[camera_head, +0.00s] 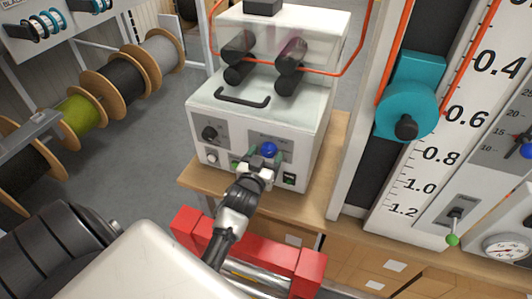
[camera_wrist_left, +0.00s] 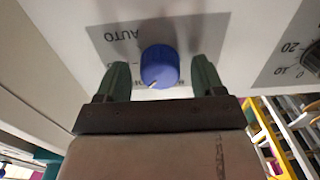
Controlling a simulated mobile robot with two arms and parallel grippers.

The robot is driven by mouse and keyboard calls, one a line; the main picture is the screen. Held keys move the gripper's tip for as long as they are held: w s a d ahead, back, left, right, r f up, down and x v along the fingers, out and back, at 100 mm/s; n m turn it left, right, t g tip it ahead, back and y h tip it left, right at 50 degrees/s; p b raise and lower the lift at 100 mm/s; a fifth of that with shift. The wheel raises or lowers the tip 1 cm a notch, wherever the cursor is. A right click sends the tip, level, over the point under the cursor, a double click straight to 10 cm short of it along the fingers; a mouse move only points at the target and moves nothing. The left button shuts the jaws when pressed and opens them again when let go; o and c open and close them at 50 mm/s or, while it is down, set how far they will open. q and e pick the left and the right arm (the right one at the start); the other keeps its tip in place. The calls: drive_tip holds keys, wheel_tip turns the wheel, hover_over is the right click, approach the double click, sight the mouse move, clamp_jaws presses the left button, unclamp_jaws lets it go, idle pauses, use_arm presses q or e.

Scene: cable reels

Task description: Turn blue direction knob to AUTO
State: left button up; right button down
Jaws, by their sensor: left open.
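The blue direction knob (camera_head: 269,149) is on the front panel of a white machine (camera_head: 305,95). In the left wrist view the knob (camera_wrist_left: 159,64) sits on a grey plate marked AUTO (camera_wrist_left: 123,34) at upper left; another label below is mostly hidden. The knob's small white mark is at its lower edge, slightly left, away from AUTO. My left gripper (camera_head: 258,165) is in front of the knob. In the wrist view its green fingers (camera_wrist_left: 159,76) are open, one each side of the knob, with small visible gaps. My right gripper is not in view.
A black knob (camera_head: 210,133) and a green-lit switch (camera_head: 289,180) are on the same panel. The machine stands on a wooden bench (camera_head: 320,207). A scale board with a teal unit (camera_head: 408,95) is at right. Cable reels (camera_head: 122,85) stand at left.

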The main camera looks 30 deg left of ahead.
use_arm(q)
drive_tip(key=shift+w, duration=0.15)
drive_tip(key=shift+c, duration=0.4)
drive_tip(key=c, duration=0.8)
drive_tip(key=shift+c, duration=0.2)
